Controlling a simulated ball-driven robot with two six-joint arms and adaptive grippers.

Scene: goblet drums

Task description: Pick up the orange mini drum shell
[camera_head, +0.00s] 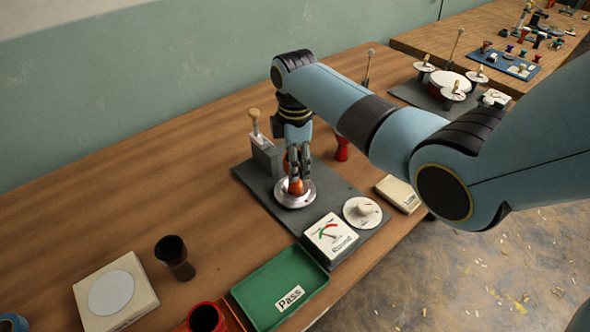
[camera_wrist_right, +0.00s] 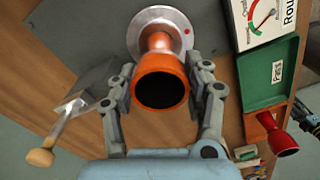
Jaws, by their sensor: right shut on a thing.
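The orange mini drum shell (camera_wrist_right: 162,88) stands on a round silver plate (camera_wrist_right: 176,22) of the dark grey test fixture. In the head view the shell (camera_head: 296,187) is partly hidden behind my gripper, and the plate (camera_head: 294,203) shows around its foot. My right gripper (camera_head: 299,165) comes down over the shell from above. In the wrist view its two fingers (camera_wrist_right: 166,92) close on either side of the shell's wide open end. My left gripper is not in view.
A wooden-handled tool (camera_head: 255,126) stands in a grey block close to the gripper. A gauge box (camera_head: 331,235) and white dial (camera_head: 362,211) sit beside the plate. A red drum shell (camera_head: 342,148), dark shell (camera_head: 175,256) and green Pass tray (camera_head: 247,290) stand around.

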